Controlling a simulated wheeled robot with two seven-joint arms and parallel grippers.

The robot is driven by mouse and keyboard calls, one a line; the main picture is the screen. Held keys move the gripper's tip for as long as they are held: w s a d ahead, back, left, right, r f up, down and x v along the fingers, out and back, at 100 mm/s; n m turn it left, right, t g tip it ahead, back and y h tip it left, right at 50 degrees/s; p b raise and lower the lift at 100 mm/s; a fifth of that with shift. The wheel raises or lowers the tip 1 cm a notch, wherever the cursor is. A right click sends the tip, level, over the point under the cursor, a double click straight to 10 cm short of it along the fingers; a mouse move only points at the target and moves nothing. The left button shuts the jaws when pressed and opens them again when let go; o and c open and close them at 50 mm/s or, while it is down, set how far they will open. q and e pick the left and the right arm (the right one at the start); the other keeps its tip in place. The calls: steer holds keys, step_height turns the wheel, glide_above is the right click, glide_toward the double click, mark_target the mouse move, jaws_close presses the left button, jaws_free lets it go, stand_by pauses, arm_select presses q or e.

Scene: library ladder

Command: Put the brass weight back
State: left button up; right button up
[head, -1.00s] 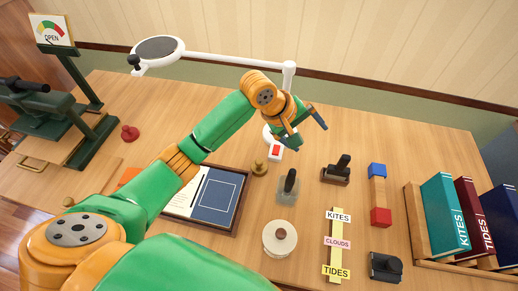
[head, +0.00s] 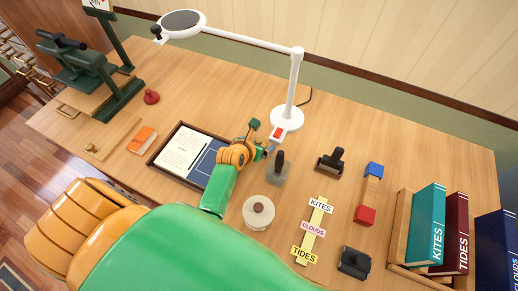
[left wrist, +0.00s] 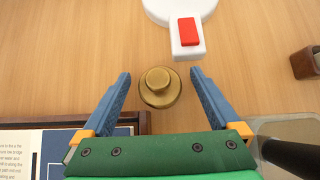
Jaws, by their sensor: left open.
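The brass weight (left wrist: 160,87) is a round, stepped piece standing on the wooden desk in the left wrist view. My left gripper (left wrist: 160,78) is open, with one blue finger on each side of the weight and a gap on both sides. In the head view my left gripper (head: 264,134) is low over the desk, just right of the framed tray, and hides most or all of the weight. My right gripper is not in view.
The lamp base (head: 287,118) with its red switch (left wrist: 188,32) is close beyond the fingers. A framed tray (head: 152,158) lies to the left. A dark-handled stamp (head: 280,162) and a round white item (head: 259,212) stand nearby. Books (head: 428,225) are far right.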

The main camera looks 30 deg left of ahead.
arm_select(q)
steer(key=shift+w, duration=0.1)
jaws_close()
stand_by(0.4)
